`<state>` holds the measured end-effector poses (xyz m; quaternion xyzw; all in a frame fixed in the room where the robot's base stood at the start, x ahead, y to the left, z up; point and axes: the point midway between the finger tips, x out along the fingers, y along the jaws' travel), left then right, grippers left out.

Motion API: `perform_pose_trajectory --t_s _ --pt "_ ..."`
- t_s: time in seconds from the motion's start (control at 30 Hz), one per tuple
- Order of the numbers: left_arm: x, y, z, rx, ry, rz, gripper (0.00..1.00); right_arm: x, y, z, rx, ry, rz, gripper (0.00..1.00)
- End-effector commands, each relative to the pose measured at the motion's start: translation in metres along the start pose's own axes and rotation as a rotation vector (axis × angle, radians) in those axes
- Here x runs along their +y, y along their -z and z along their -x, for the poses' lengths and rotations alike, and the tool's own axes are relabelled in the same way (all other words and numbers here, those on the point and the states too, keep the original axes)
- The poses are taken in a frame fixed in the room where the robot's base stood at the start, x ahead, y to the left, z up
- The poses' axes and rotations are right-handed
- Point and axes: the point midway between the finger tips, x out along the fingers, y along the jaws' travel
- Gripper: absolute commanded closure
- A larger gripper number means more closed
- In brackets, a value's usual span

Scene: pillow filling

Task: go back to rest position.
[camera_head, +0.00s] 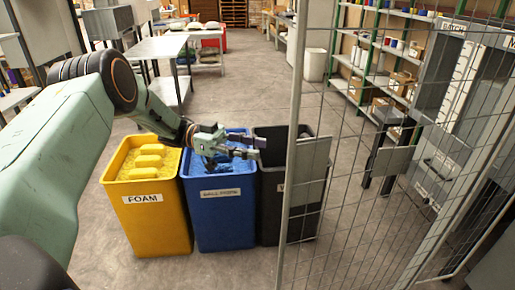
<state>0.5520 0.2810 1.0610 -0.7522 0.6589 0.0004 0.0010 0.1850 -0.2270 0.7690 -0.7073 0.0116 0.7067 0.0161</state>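My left arm comes in from the left and reaches over the row of bins. My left gripper (257,147) is above the blue bin (222,222) and near the rim of the black bin (270,215). Its two fingers stand apart with nothing seen between them. The yellow bin (155,222), labelled FOAM, is at the left of the row and holds yellow foam pieces (148,161). The blue bin holds blue filling, partly hidden by the gripper. The black bin's label is mostly hidden. My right gripper is not in view.
A wire mesh fence (350,215) with a grey post (292,130) stands at the right, partly in front of the black bin. Shelves (385,50) with boxes are behind it. A work table (157,47) stands behind the bins. The floor (250,90) beyond them is clear.

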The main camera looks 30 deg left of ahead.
Motion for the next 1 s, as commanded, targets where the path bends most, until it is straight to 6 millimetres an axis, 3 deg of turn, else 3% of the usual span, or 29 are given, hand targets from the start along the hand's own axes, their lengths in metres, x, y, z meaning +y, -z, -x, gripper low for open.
perform_pose_trajectory --t_s 0.47,0.67,0.77,0.87,1.0 --pt "-0.003 -0.002 0.000 -0.011 0.012 -0.036 0.61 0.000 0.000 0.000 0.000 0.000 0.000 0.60" --pt "-0.045 -0.015 -0.005 0.018 0.303 -0.110 0.61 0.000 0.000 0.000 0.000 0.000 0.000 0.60" --pt "-0.061 -0.034 -0.013 0.025 0.474 -0.071 0.61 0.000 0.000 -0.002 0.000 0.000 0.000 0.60" --pt "-0.069 -0.066 -0.020 0.000 0.633 0.010 0.61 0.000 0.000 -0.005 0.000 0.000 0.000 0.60" --pt "-0.058 -0.126 -0.029 -0.089 0.825 0.171 0.61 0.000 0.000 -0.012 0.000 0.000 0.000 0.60"
